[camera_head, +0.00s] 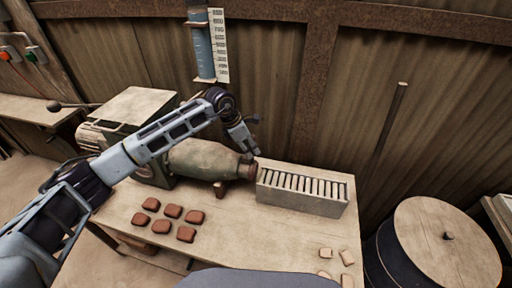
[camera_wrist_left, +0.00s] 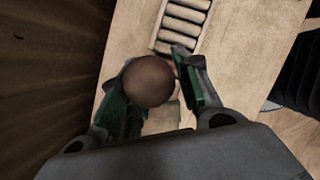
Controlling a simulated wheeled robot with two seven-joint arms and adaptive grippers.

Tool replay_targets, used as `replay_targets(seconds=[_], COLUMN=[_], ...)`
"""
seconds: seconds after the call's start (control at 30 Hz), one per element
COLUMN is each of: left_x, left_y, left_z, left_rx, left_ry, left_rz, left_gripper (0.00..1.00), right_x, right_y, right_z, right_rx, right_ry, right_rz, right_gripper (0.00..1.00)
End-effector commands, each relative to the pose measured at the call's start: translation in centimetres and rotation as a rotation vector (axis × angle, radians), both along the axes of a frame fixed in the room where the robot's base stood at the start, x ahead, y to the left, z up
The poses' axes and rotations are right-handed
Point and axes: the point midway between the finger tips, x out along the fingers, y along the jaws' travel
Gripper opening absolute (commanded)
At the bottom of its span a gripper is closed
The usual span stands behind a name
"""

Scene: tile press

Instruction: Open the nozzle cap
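The press (camera_head: 205,158) lies on the table with its tapered barrel pointing right. Its nozzle end has a brown, rusty collar (camera_head: 247,171), which appears to be the nozzle cap; details are too small to make out. My left gripper (camera_head: 254,137) is just above this end. In the left wrist view a brown round knob (camera_wrist_left: 149,82) shows between my left gripper's two green-padded fingers (camera_wrist_left: 160,92). The fingers are apart, with a visible gap on the right side of the knob. Whether the left finger touches it, I cannot tell. My right gripper is not in view.
A roller tray (camera_head: 303,207) stands right of the nozzle and also shows in the wrist view (camera_wrist_left: 158,45). Several reddish-brown tiles (camera_head: 172,211) lie in front of the press. Pale pieces (camera_head: 326,253) lie at the table's right. A gauge tube (camera_head: 203,50) hangs behind; a barrel (camera_head: 447,240) stands right.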

Motion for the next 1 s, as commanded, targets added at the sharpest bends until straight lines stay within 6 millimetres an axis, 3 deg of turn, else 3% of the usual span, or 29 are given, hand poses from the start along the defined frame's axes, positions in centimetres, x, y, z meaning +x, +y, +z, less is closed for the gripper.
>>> replay_targets(seconds=[0.27, 0.5, 0.8, 1.0], left_x=[0.8, 0.9, 0.9, 0.9], left_y=[-2.0, -2.2, -2.2, -2.2], left_z=[0.1, -1.0, -1.1, -1.1], left_rx=[0.0, 0.0, 0.0, 0.0], left_ry=[0.0, 0.0, 0.0, 0.0], left_rz=[-0.001, -0.001, -0.001, -0.001], left_gripper=[0.33, 0.33, 0.33, 0.08], right_x=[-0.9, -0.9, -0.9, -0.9], right_y=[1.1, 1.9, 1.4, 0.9], right_z=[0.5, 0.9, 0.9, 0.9], right_rx=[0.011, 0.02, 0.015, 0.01], right_ry=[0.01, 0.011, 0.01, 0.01], right_rz=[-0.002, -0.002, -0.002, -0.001], right_gripper=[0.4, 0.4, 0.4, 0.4])
